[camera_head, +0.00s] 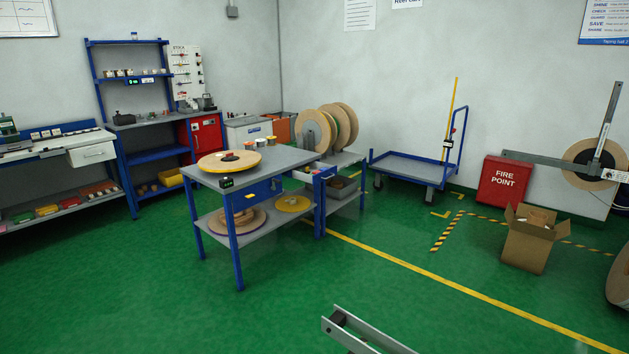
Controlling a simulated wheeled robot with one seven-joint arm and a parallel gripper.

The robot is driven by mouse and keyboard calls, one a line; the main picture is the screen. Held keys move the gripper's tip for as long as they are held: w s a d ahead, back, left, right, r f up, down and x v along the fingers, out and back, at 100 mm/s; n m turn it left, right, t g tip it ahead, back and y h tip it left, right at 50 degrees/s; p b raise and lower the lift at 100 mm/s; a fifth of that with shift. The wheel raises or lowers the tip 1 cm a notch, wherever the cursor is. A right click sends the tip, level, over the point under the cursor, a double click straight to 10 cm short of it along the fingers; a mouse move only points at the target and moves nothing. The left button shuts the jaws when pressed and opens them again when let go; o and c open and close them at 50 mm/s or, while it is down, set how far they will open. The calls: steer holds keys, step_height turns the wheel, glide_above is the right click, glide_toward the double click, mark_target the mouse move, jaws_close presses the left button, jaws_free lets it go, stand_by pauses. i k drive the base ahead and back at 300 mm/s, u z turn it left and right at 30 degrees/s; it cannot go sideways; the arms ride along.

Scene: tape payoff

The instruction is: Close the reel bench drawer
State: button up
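The reel bench (290,158) stands left of the middle, with a grey top, blue legs and a lower shelf. Two flat reels lie on the lower shelf. My gripper is not in view.
A grey channel-shaped metal part (375,338) shows at the bottom edge; I cannot tell what it belongs to. A cardboard box (528,247) is at right. Green floor before the bench is clear.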

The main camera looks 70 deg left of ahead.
mark_target(332, 172)
steer(key=u, duration=3.35)
steer(key=k, duration=1)
steer(key=z, duration=0.95)
steer(key=i, duration=1.05)
steer(key=z, duration=0.05)
